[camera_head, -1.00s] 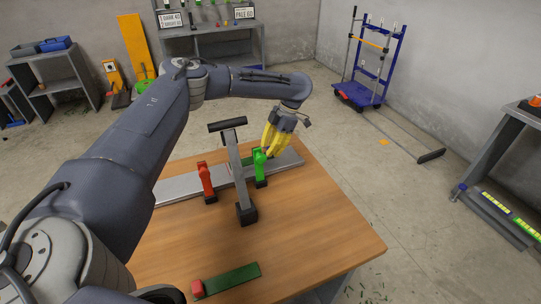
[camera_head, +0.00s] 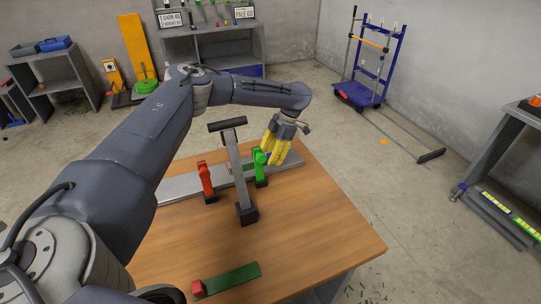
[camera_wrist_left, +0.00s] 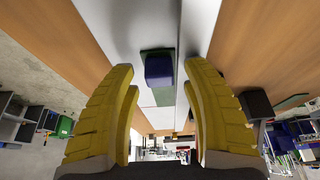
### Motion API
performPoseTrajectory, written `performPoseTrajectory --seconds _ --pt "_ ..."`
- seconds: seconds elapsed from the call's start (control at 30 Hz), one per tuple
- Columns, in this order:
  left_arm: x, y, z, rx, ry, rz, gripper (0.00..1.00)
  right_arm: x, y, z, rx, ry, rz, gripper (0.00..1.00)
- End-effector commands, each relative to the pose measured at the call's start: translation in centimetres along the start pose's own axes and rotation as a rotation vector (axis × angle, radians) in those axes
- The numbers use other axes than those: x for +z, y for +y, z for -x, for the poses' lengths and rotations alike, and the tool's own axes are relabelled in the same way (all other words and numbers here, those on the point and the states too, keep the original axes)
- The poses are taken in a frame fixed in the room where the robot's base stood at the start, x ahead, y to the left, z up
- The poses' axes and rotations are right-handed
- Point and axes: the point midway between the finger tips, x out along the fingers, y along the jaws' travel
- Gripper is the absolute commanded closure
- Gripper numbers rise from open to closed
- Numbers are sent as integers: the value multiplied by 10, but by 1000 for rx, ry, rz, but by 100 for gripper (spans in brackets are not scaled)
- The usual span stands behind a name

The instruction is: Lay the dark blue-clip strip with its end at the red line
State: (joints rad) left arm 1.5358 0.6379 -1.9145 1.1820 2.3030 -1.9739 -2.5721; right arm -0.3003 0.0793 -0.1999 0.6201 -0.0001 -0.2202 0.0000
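My left gripper (camera_head: 270,158) is over the far right end of the grey plate (camera_head: 182,188), beside the green clamp (camera_head: 259,165). In the left wrist view its yellow fingers (camera_wrist_left: 160,110) are spread apart. A dark blue clip (camera_wrist_left: 158,69) on a dark green strip shows in the gap between them, with clear space on both sides. Only a sliver of blue shows in the head view; the fingers and clamp hide most of the strip. A red clamp (camera_head: 206,180) stands on the plate to the left. I cannot make out the red line clearly. My right gripper is not in view.
A grey upright bar with a black handle (camera_head: 228,124) stands in front of the plate, between the clamps. A green strip (camera_head: 232,277) with a red block (camera_head: 197,288) lies at the table's front. The wooden table (camera_head: 310,225) is clear at front right.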

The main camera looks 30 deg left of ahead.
Motion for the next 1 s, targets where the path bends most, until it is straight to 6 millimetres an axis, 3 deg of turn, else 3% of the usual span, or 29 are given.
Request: performPoseTrajectory --seconds 0.27,0.7,1.0 --pt "0 0 10 0 -2 1 52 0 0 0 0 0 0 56" --pt "0 0 82 1 -3 -1 52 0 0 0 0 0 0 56" --pt "0 0 115 0 -1 0 52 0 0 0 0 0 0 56"
